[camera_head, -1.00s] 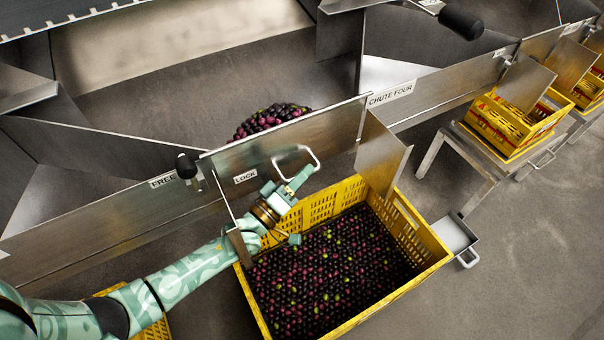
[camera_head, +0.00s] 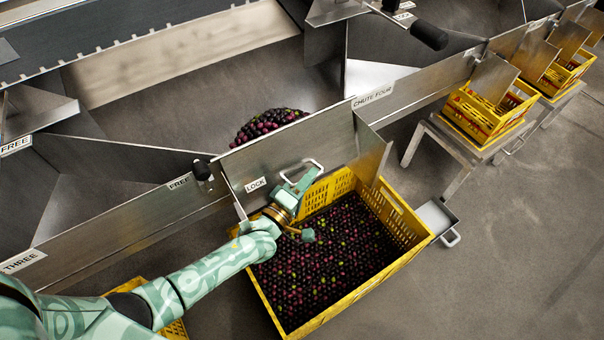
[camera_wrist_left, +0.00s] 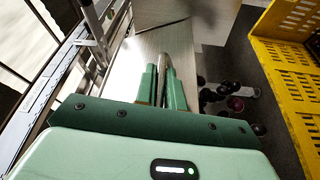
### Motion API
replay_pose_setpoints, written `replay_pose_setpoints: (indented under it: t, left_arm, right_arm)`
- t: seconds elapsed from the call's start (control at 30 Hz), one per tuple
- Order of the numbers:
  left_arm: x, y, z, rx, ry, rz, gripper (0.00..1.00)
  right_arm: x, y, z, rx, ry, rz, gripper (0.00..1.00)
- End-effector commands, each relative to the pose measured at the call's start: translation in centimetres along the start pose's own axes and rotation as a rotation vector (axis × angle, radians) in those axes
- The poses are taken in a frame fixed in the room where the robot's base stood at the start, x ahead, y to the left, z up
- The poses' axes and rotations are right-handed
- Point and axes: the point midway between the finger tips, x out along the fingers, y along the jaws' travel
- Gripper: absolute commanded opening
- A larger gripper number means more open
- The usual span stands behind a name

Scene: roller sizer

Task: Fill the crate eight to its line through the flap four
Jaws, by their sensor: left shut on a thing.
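The steel flap (camera_head: 325,135) at the mouth marked CHUTE FOUR (camera_head: 372,96) carries a wire handle (camera_head: 311,163). My left gripper (camera_head: 298,182) is shut on that handle, which also shows between its fingers (camera_wrist_left: 162,85) in the left wrist view. Beneath stands a yellow crate (camera_head: 405,207) holding many dark purple olives (camera_head: 330,250) with some green ones. Its number and fill line are not readable. In the wrist view several olives (camera_wrist_left: 235,103) show between the flap's edge and the crate wall (camera_wrist_left: 275,70). My right gripper is out of view.
A heap of olives (camera_head: 265,123) lies behind the flap in the chute. A LOCK label (camera_head: 256,184) and a black knob (camera_head: 202,169) sit at its left. Other yellow crates (camera_head: 485,112) stand on stands at upper right.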

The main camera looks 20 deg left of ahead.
Motion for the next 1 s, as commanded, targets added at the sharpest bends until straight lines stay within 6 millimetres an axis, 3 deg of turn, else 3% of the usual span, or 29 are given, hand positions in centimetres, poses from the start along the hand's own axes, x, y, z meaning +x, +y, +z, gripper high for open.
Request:
replay_pose_setpoints:
  t: [0.2, 0.87, 0.9, 0.93, 1.0]
  left_arm:
    - [-0.3, 1.1, 0.7, -0.068, -0.001, -0.027, 0.0]
    - [-0.5, 1.0, 1.1, -0.109, -0.002, -0.048, 0.0]
    - [-0.5, 1.0, 1.1, -0.109, -0.002, -0.048, 0.19]
    - [-0.5, 1.0, 1.1, -0.109, -0.002, -0.048, 0.28]
    - [-0.5, 1.1, 1.0, -0.109, -0.001, -0.047, 0.33]
  right_arm:
    - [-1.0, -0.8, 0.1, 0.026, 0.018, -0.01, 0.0]
    - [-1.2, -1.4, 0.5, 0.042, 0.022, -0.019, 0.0]
    - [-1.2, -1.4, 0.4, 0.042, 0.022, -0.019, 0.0]
    - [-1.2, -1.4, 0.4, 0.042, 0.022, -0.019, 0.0]
    - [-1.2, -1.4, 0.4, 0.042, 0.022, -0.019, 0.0]
